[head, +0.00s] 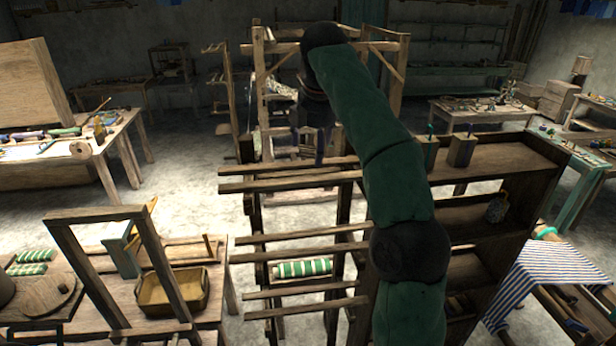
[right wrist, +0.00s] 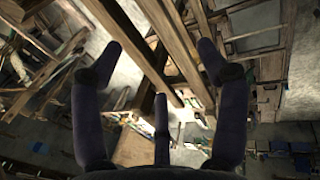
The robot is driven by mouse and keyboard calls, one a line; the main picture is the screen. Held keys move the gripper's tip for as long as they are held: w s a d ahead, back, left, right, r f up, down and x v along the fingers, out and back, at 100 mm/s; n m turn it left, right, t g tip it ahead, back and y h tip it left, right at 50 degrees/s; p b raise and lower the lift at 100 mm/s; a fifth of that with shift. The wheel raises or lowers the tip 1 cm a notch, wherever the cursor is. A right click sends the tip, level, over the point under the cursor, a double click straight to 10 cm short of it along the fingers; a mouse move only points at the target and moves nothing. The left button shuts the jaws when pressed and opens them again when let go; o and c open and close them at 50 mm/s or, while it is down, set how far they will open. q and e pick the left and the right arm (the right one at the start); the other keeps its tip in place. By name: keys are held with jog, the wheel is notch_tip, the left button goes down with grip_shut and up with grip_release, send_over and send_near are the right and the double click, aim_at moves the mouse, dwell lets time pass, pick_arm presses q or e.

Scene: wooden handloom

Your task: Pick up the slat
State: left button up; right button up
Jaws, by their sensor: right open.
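Several long wooden slats lie roughly level across a wooden rack in the middle of the head view, including an upper slat (head: 255,184) and a lower slat (head: 290,238). I cannot tell which one is the task's slat. My right gripper (head: 313,142) hangs behind the upper slats, fingers pointing down, partly hidden by my green arm. In the right wrist view, its dark fingers (right wrist: 160,62) are spread with nothing between them. Long wooden bars (right wrist: 178,45) pass beyond the fingers, apart from them as far as I can tell. My left gripper is not in view.
A wooden shelf unit (head: 510,160) stands right of the rack. A table with a wooden frame (head: 95,215) and a tan tray (head: 172,290) is at the lower left. A green-striped roll (head: 303,268) lies within the rack. Open floor (head: 190,180) shows to the left.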

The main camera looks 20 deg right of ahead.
aim_at(310, 177)
jog(key=x, duration=0.4)
jog(key=shift+w+f, duration=0.3)
jog(key=shift+w, duration=0.05)
jog(key=x, duration=0.5)
jog(key=shift+s, duration=0.15)
jog(key=shift+c, duration=1.1)
jog(key=c, duration=1.1)
